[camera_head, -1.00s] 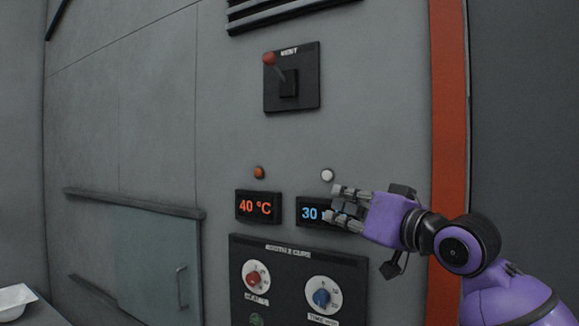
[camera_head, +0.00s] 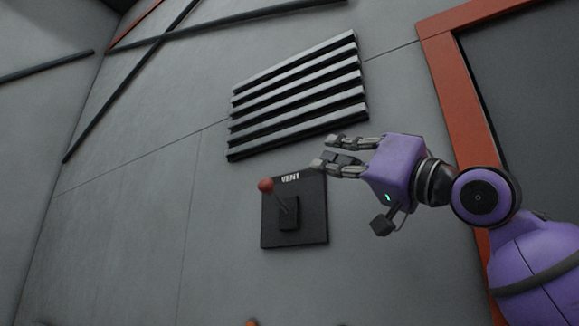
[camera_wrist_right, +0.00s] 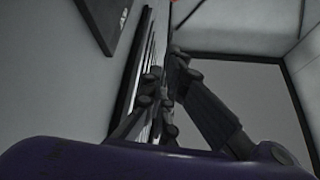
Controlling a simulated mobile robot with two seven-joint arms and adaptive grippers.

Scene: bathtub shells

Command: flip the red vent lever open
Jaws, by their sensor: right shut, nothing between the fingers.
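The vent lever (camera_head: 278,196) has a red ball knob and a thin stem leaning up and to the left from a dark block. It sits on a black plate marked VENT (camera_head: 310,215) on the grey wall. My right gripper (camera_head: 322,153) is shut and empty, just above the plate's upper right corner and apart from the knob. In the right wrist view the fingers (camera_wrist_right: 160,100) show close together, with part of a dark plate at upper left. A sliver of red shows at the top edge there. My left gripper is not in view.
A slatted vent grille (camera_head: 298,95) is on the wall above the lever plate, close to my right fingers. An orange-red frame (camera_head: 455,95) edges a dark panel at the right. The wall left of the lever is clear.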

